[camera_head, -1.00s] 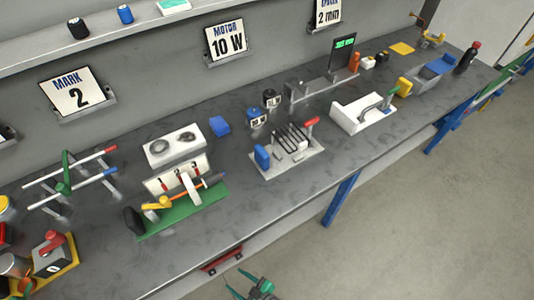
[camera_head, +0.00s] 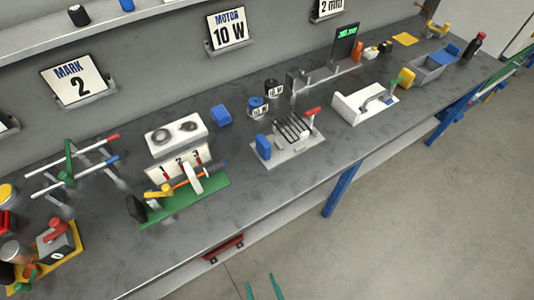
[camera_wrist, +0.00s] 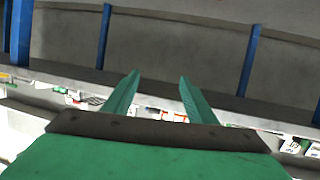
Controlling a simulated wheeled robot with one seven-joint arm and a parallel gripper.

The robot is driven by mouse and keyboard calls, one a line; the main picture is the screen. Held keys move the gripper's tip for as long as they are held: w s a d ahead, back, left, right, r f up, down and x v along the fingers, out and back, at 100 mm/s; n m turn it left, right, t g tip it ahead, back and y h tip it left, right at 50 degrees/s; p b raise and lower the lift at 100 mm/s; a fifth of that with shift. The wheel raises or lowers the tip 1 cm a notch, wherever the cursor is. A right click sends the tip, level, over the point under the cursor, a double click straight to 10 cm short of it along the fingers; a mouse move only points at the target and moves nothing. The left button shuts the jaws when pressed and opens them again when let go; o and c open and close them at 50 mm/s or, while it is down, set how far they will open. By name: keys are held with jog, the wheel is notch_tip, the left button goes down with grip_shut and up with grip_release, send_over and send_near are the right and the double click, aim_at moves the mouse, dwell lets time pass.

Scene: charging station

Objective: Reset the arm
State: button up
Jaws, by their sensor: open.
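My gripper (camera_head: 263,287) shows at the bottom edge of the head view as two thin green fingertips, over the floor in front of the workbench (camera_head: 255,205). In the wrist view my gripper (camera_wrist: 155,95) has its two green fingers spread apart, with nothing between them. It is open and empty, clear of the bench. The rest of my arm is out of the head view.
The bench carries a green fixture (camera_head: 185,203), a grey fixture with a coil (camera_head: 290,140), a white tray (camera_head: 365,103) and a yellow-based switch box (camera_head: 50,250). A blue leg (camera_head: 341,188) supports the front. The floor (camera_head: 400,220) at right is clear.

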notch_tip(320, 180, up, 15)
jog(key=s+d+m+t+h, duration=0.1)
jog(key=m+t+h, duration=0.1)
jog(key=m+h, duration=0.2)
jog(key=shift+s+d+r+m+h, duration=0.2)
jog(key=shift+m+h, duration=0.1)
jog(key=shift+h, duration=0.2)
jog(key=c, duration=0.5)
jog(key=shift+w+a, duration=0.1)
jog(key=shift+w, duration=0.05)
